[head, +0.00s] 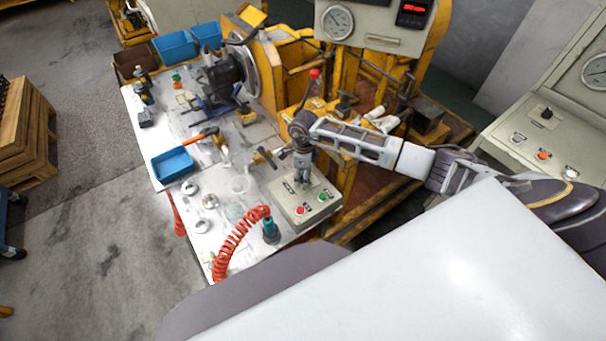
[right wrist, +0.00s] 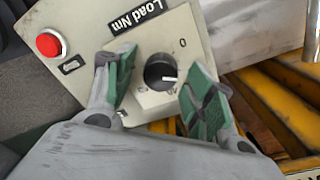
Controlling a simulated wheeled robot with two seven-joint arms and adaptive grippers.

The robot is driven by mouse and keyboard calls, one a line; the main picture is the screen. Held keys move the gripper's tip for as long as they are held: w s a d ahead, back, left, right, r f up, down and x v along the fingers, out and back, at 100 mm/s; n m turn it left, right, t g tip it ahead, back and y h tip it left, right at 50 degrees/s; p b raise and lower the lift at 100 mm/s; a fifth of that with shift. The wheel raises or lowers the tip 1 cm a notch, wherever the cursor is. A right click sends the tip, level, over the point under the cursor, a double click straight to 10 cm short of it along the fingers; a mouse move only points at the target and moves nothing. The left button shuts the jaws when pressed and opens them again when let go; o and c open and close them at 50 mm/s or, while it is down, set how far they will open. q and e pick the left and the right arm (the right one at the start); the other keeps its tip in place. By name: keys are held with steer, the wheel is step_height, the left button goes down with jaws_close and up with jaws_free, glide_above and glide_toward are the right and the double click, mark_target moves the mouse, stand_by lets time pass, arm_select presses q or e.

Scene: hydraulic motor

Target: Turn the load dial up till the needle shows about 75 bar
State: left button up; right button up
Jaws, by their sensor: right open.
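The load dial (right wrist: 160,72) is a black round knob with a white mark, on a beige control box (right wrist: 95,30) labelled "Load Nm". My right gripper (right wrist: 158,78) is open, with one green-padded finger on each side of the dial. I see gaps between the fingers and the knob. In the head view the right gripper (head: 303,172) points down over the control box (head: 293,208) and hides the dial. A round white gauge (head: 337,21) is on the upright panel at the top; its needle is too small to read. My left gripper is out of view.
Red (head: 300,211) and green (head: 323,197) buttons sit on the box near the gripper. A coiled red hose (head: 232,236) and loose parts lie left of it on the bench. A yellow frame (head: 290,75) stands behind. A second console (head: 535,125) is at right.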

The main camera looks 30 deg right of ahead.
steer(key=c, duration=1)
steer(key=shift+m, duration=0.6)
steer(key=m, duration=0.5)
steer(key=shift+b, duration=0.35)
steer(key=shift+a+m+t, duration=0.1)
steer(key=shift+m+t, duration=0.2)
steer(key=shift+m, duration=2.5)
steer(key=o, duration=1)
